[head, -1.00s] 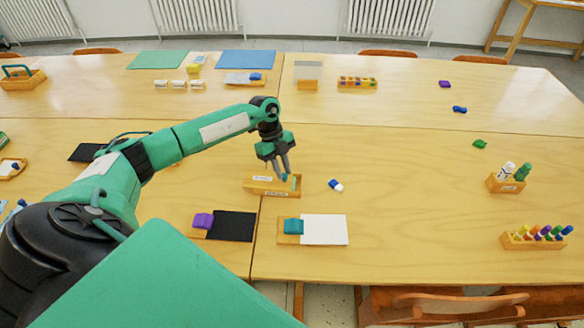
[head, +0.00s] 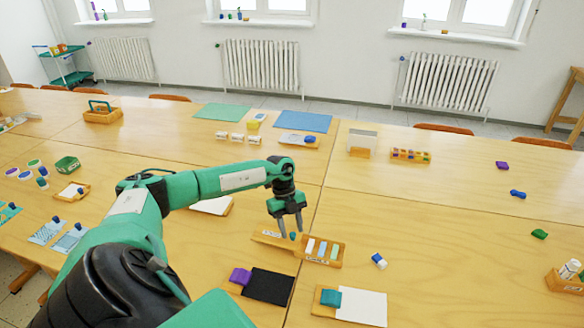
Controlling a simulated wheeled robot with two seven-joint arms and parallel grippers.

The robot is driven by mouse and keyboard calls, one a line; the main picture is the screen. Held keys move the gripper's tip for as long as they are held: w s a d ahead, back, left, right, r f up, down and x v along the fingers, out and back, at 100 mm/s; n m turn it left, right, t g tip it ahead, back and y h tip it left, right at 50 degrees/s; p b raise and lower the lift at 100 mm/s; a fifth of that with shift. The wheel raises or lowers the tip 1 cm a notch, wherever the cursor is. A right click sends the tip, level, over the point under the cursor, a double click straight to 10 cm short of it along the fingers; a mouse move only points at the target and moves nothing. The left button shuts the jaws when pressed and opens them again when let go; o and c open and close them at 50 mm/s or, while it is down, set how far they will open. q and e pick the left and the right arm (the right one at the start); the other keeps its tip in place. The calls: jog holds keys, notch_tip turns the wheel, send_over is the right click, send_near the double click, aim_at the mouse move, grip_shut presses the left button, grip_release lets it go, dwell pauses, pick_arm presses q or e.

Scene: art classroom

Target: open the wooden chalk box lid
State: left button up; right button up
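The wooden chalk box (head: 322,263) stands on the table in the middle of the head view. Its lid (head: 268,239) is slid out to the left, and pale, blue, green and other chalk sticks (head: 322,249) show in the uncovered part. A small teal knob (head: 292,236) sits on the lid. My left gripper (head: 290,234) is over the lid with its fingers spread apart, one on each side of the knob and apparently clear of it. My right gripper is out of view.
A black sheet with a purple eraser (head: 240,276) and a white sheet with a teal eraser (head: 331,298) lie in front of the box. A blue-and-white piece (head: 379,261) lies to its right. The table (head: 440,240) farther right is mostly clear.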

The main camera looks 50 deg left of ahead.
pick_arm(q)
jog(key=shift+r, duration=0.1)
jog(key=shift+w+a+r, duration=0.1)
jog(key=shift+a+r, duration=0.1)
jog(key=shift+r, duration=0.1)
jog(key=b+v, duration=0.2)
jog(key=v, duration=1.1)
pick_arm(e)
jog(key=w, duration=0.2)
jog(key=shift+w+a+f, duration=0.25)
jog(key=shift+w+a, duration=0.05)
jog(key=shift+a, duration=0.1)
pick_arm(q)
jog(key=shift+f, duration=0.1)
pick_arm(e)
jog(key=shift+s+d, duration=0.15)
